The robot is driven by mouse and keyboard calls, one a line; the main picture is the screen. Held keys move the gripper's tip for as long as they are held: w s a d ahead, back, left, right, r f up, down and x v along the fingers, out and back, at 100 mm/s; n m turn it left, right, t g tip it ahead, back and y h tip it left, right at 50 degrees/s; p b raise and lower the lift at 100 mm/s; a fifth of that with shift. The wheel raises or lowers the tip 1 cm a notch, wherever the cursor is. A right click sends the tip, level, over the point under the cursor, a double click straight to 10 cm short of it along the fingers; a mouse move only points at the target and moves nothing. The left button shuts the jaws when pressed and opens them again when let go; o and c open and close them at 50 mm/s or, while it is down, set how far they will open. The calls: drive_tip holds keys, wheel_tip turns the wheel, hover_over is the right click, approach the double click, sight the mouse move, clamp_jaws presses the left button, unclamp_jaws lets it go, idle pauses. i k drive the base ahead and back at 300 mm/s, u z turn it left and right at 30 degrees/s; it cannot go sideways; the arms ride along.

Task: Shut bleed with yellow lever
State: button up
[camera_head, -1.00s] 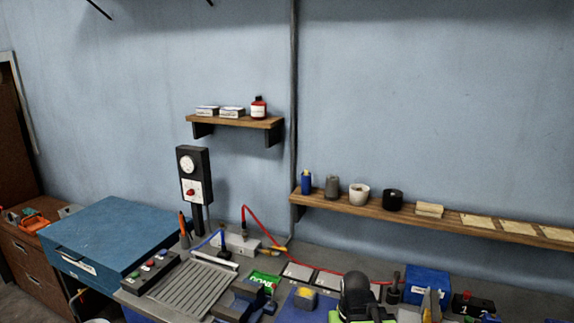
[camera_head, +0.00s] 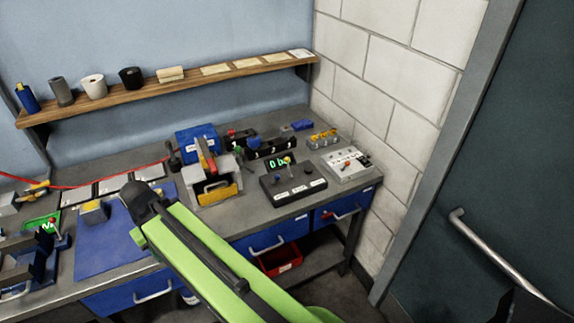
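A small yellow lever-like part (camera_head: 36,186) lies at the red hose's end, on the left of the bench. I cannot tell which of these is the bleed lever, nor whether the bleed is open or shut. My green arm reaches in from the bottom, and its black end (camera_head: 143,203) is over the blue mat. I cannot make out gripper fingers there.
A grey fixture with a yellow front (camera_head: 218,188) stands mid-bench, with a blue box (camera_head: 197,138) behind it. A grey switch box (camera_head: 346,164) is at the right end. A shelf (camera_head: 190,85) hangs above. A dark door with a handle (camera_head: 492,250) is at far right.

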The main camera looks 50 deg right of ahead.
sight(286, 159)
drive_tip(key=u, duration=0.25)
drive_tip(key=k, duration=0.35)
drive_tip(key=z, duration=2.55)
drive_tip(key=k, duration=1.25)
drive_tip(key=u, duration=0.7)
drive_tip(key=i, duration=1.5)
drive_tip(key=k, duration=0.45)
